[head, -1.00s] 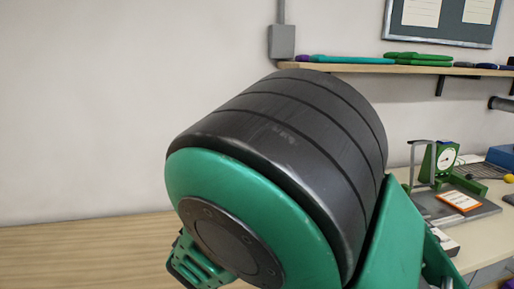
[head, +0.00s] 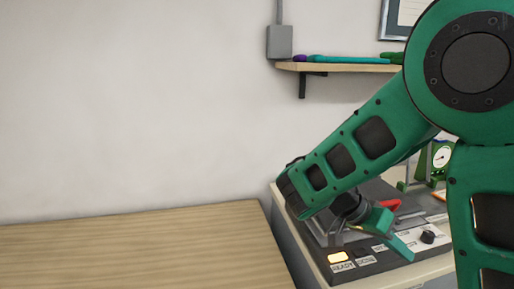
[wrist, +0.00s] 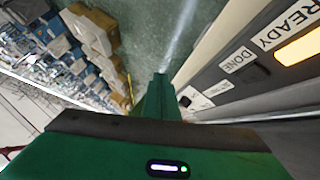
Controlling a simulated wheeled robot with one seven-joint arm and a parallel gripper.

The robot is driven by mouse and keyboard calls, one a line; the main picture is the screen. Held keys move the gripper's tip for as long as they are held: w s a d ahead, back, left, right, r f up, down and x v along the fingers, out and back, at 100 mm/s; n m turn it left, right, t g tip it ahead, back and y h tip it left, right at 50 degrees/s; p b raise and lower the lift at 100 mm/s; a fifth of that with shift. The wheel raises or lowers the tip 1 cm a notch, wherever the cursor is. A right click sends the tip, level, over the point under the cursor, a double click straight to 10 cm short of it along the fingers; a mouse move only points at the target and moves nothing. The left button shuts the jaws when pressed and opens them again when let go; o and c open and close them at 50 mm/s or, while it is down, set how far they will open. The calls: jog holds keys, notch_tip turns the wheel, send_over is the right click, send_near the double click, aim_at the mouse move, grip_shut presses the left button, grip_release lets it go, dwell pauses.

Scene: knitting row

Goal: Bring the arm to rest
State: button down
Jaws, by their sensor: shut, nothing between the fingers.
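My green arm (head: 365,145) reaches across the right half of the head view and slopes down to the left. My gripper (head: 403,247) is at its lower end, close to a dark control panel (head: 375,262) and apparently above it. Whether it touches the panel cannot be told. The gripper is shut and empty. In the wrist view its green fingers (wrist: 158,90) point away beside the panel (wrist: 240,75), which fills the right side. The amber READY lamp (head: 338,257) is lit; the DONE label is beside it.
A bare wooden tabletop (head: 130,245) lies at the left. A wall shelf (head: 340,67) with folded knitting is above. A green dial scale (head: 440,157) is partly hidden behind my arm. The wrist view shows stacked boxes (wrist: 95,30) and green floor (wrist: 150,35).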

jog(key=s+d+f+n+y, duration=0.2)
jog(key=s+d+y, duration=0.4)
jog(key=s+d, duration=0.2)
jog(key=s+r+n+t+y, duration=0.1)
jog(key=s+n+t+y, duration=0.1)
jog(key=s, duration=0.7)
jog(key=shift+s+a+r+n+y, duration=0.25)
jog(key=shift+s+a+n+y, duration=0.1)
jog(key=shift+n+y, duration=0.65)
jog(key=shift+w, duration=0.1)
jog(key=shift+w+f, duration=0.25)
jog(key=shift+w, duration=0.35)
